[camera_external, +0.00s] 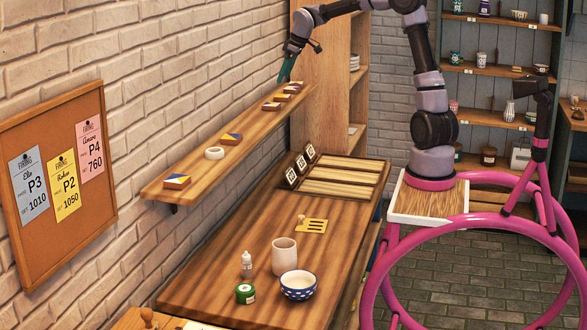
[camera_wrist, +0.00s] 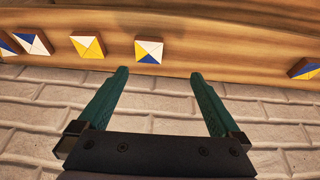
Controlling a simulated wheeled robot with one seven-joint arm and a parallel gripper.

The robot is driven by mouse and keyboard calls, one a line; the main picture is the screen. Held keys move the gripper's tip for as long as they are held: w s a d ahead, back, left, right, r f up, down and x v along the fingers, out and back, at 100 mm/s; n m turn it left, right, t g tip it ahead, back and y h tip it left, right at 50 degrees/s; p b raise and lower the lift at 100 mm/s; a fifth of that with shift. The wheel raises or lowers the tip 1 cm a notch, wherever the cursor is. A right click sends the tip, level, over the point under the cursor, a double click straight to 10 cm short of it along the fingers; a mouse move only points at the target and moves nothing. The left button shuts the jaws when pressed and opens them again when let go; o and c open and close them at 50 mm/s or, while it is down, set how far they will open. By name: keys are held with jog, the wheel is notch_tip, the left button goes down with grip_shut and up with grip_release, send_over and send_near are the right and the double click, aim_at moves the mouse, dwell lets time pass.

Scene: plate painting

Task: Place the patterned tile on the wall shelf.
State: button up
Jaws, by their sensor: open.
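The wall shelf (camera_external: 248,133) is a long wooden board on the brick wall; it also fills the top of the wrist view (camera_wrist: 225,55). Several patterned tiles in blue, yellow and white lie on it: one at the near end (camera_external: 177,181), one near the middle (camera_external: 231,139), and a cluster at the far end (camera_external: 271,105). In the wrist view, one tile (camera_wrist: 148,50) lies between and beyond the fingertips, with others to its left and one at the right edge (camera_wrist: 304,68). My gripper (camera_external: 285,78) is open and empty above the far end of the shelf; its teal fingers (camera_wrist: 159,73) are apart.
The wooden table (camera_external: 220,270) below holds a cup (camera_external: 284,257), a dotted bowl (camera_external: 298,285), a bottle (camera_external: 246,264) and a green jar (camera_external: 245,294). A tall wooden cabinet (camera_external: 312,80) stands close beside my gripper.

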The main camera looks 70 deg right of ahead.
jog(key=s+a+r+m+t, duration=0.1)
jog(key=s+a+r, duration=0.2)
jog(key=s+a, duration=0.7)
jog(key=s+a+r+m, duration=0.1)
jog(key=s+a+r, duration=0.1)
jog(key=s+a, duration=0.75)
jog(key=s+a+f+m+t+y, duration=0.1)
jog(key=s+a+m+y, duration=0.1)
jog(key=s, duration=1)
jog(key=shift+s+f+t, duration=0.25)
jog(key=shift+f+t, duration=0.05)
jog(key=shift+t, duration=0.1)
